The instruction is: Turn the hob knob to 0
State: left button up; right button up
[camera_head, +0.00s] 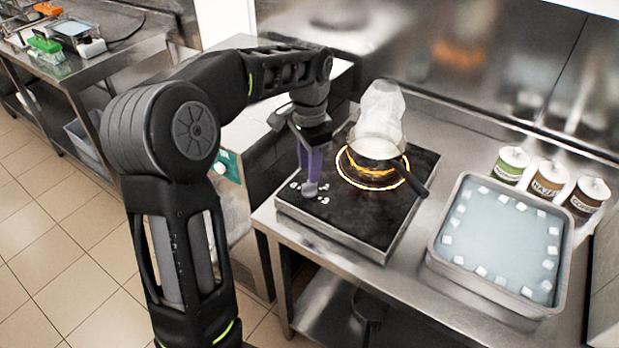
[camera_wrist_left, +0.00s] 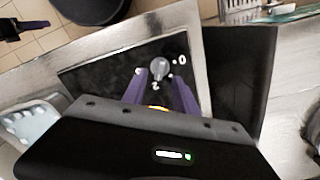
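The hob (camera_head: 345,225) is a black plate in a steel frame, with a ring glowing orange under a pan (camera_head: 375,150). Its small grey knob (camera_head: 309,189) is at the front left corner, among white marks. The knob also shows in the left wrist view (camera_wrist_left: 159,67), with a white 0 mark (camera_wrist_left: 180,61) beside it. My left gripper (camera_head: 310,172) points down over the knob. Its purple fingers (camera_wrist_left: 160,82) are apart, with the knob between or just beyond their tips; contact is unclear. My right gripper (camera_wrist_left: 35,24) shows only partly in the left wrist view.
The pan's dark handle (camera_head: 416,184) points to the front right, and pale steam rises above it. A steel tray (camera_head: 490,296) of pale liquid with white cubes stands right of the hob. Several labelled tubs (camera_head: 549,180) stand behind it. Another bench (camera_head: 85,70) is at far left.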

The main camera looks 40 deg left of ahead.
aim_at(309, 188)
pick_arm(q)
jog(key=shift+f, duration=2.35)
jog(key=shift+c, duration=0.3)
grip_shut()
